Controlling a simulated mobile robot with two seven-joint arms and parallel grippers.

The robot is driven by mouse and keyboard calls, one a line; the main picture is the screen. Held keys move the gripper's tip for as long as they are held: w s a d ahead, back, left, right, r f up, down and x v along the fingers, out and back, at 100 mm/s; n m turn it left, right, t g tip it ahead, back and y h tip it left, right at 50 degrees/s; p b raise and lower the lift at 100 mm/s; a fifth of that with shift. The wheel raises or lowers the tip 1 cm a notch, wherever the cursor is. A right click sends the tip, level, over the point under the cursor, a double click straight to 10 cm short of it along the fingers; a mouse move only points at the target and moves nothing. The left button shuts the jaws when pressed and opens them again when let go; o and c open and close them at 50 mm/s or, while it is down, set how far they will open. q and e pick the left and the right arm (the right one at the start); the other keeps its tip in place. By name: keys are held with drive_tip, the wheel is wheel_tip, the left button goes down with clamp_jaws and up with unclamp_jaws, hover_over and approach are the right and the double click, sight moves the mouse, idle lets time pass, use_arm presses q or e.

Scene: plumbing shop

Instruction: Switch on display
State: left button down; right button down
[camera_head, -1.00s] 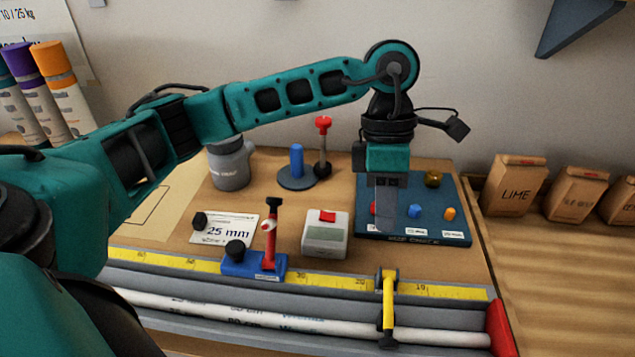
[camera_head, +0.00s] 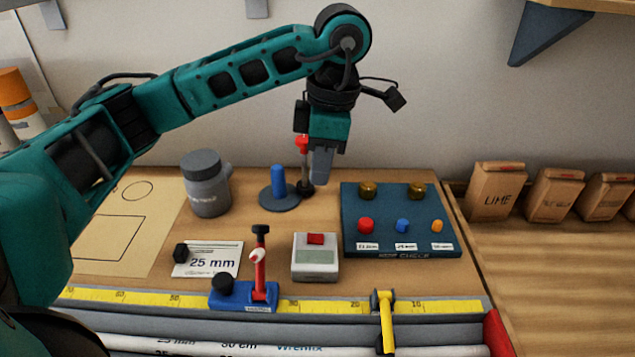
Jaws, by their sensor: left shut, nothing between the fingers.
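The display is a small light-grey box (camera_head: 315,269) with a greenish-grey screen (camera_head: 316,257) and a red button (camera_head: 315,239) on its top edge. It stands on the bench in the middle of the head view. No digits can be made out on the screen. My left gripper (camera_head: 321,172) points down, shut and empty, above and behind the display, in front of the red-topped stand (camera_head: 303,160). It is apart from the display. My right gripper is not in view.
A dark blue panel (camera_head: 354,243) with red, blue and yellow pegs lies right of the display. A blue clamp base (camera_head: 230,296) with a red lever (camera_head: 260,272) stands left. A yellow measuring tape (camera_head: 330,305) runs in front. Paper bags (camera_head: 497,192) stand far right.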

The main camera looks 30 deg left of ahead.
sight(310, 236)
use_arm(q)
drive_tip(key=f, duration=0.4)
drive_tip(key=a+f, duration=0.1)
drive_tip(key=f, duration=0.7)
drive_tip(key=shift+s+a+f, duration=0.2)
drive_tip(key=shift+s, duration=0.2)
drive_tip(key=shift+f+b, duration=0.1)
drive_tip(key=shift+b, duration=0.2)
